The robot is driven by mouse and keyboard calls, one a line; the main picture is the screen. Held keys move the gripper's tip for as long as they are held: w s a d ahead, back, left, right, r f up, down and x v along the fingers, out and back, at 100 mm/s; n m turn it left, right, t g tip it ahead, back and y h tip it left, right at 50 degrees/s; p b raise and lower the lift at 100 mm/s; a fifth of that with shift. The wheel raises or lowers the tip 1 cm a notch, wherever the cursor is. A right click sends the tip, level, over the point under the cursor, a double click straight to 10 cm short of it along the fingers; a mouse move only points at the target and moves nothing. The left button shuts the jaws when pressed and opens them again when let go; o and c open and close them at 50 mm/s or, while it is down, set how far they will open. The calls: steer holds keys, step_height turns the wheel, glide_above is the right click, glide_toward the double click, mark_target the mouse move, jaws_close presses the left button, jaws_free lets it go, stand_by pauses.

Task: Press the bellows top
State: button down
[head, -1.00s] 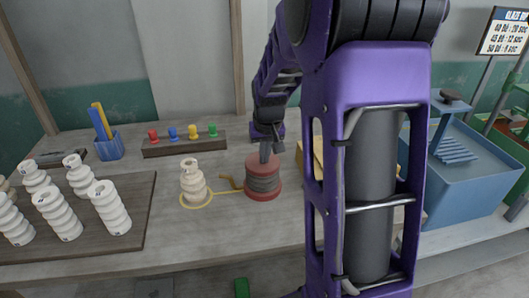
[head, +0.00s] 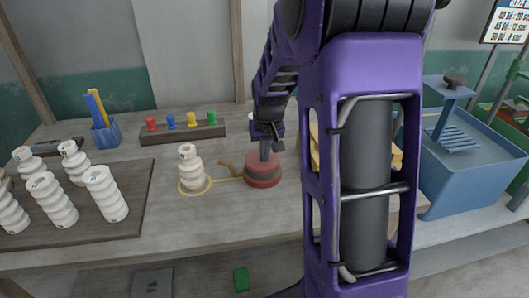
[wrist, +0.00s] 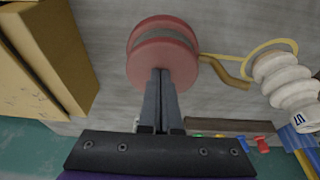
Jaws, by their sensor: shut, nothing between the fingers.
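The bellows (head: 263,172) stands on the table, with a red top disc, a dark body and a red base. Its body looks squeezed short. In the wrist view its red top (wrist: 152,67) lies just at the fingertips, with the base edge showing behind it. My gripper (head: 264,156) points down with its shut fingers on the bellows top, seemingly touching it. In the wrist view my gripper (wrist: 160,72) has both fingers together with nothing between them.
A white ribbed insulator (head: 190,168) stands left of the bellows inside a yellow ring (head: 207,188), joined to it by a hose. More insulators stand on a dark board (head: 130,210). A rack of coloured pegs (head: 180,133) is behind. A yellowish box (wrist: 45,60) stands close beside.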

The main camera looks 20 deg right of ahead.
step_height(320, 180, up, 5)
steer(key=p, duration=0.3)
steer(key=v, duration=0.9)
steer(key=shift+f, duration=0.1)
